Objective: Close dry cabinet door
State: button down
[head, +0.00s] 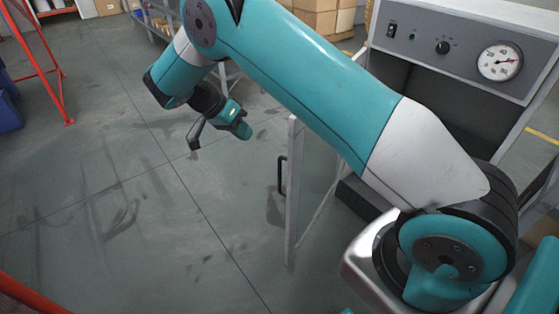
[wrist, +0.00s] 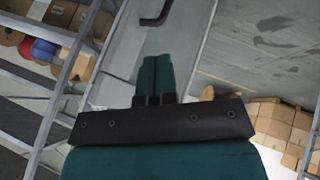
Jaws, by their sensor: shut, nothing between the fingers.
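The dry cabinet (head: 445,45) stands at the right in the head view, with a gauge, a knob and a switch on its grey top panel. Its door (head: 291,200) stands open, seen nearly edge-on, a pale frame around a clear pane. A black handle (head: 282,175) is on the door's left side; a dark handle (wrist: 157,14) also shows at the top of the wrist view. My gripper (head: 244,130) is left of the door and apart from it in the head view. Its teal fingers (wrist: 156,60) are together and empty. My arm hides part of the cabinet.
Open grey floor (head: 140,210) lies left of the door. A red frame (head: 45,65) stands at the far left. Cardboard boxes (head: 318,15) are at the back. The wrist view shows shelving (wrist: 50,110) at left and stacked boxes (wrist: 280,125) at right.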

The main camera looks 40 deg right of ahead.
aim_at(280, 158)
jog(key=shift+s+d+f+p, duration=0.2)
jog(key=shift+s+d+f, duration=0.95)
jog(key=shift+f, duration=0.15)
jog(key=shift+s+d+f+p, duration=0.15)
jog(key=shift+s+d+f, duration=0.9)
jog(key=shift+f, duration=0.25)
jog(key=shift+s+d+f+p, duration=0.2)
jog(key=shift+s+d+f, duration=0.85)
jog(key=shift+d+f, duration=0.2)
jog(key=shift+s, duration=0.1)
